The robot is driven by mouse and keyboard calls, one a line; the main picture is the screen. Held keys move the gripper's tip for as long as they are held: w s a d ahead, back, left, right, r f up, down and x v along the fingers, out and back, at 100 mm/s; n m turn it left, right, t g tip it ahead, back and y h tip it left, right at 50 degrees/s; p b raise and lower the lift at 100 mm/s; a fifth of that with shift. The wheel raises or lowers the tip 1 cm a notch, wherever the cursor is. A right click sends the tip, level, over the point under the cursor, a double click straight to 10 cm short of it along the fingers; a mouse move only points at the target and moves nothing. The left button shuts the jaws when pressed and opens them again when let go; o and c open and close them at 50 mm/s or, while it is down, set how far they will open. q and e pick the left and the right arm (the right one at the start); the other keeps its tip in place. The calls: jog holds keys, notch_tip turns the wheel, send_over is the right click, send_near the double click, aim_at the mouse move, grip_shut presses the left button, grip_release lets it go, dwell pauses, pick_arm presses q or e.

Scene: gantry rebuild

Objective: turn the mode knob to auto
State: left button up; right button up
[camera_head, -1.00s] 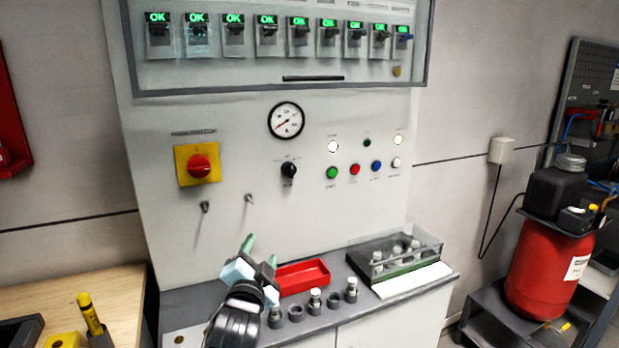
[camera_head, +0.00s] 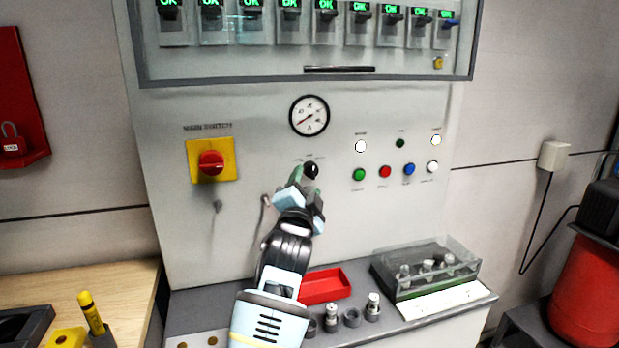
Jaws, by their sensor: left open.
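The black mode knob (camera_head: 311,170) sits on the pale panel below the round gauge. Only its upper part shows; my left gripper hides the lower part, and its pointer and setting cannot be read. My left gripper (camera_head: 305,182) is open, with its fingertips just in front of and below the knob. I cannot tell whether the fingers touch it or are around it. My right gripper is not in view.
The red main switch (camera_head: 211,163) on its yellow plate is left of the knob. Green (camera_head: 359,174), red (camera_head: 385,171) and blue (camera_head: 409,169) buttons are to its right. Below are a red tray (camera_head: 325,287) and a clear box (camera_head: 425,268) on the ledge.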

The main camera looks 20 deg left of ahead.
aim_at(310, 173)
pick_arm(q)
jog(key=shift+x, duration=2)
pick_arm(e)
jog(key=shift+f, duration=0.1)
pick_arm(q)
jog(key=shift+c, duration=0.3)
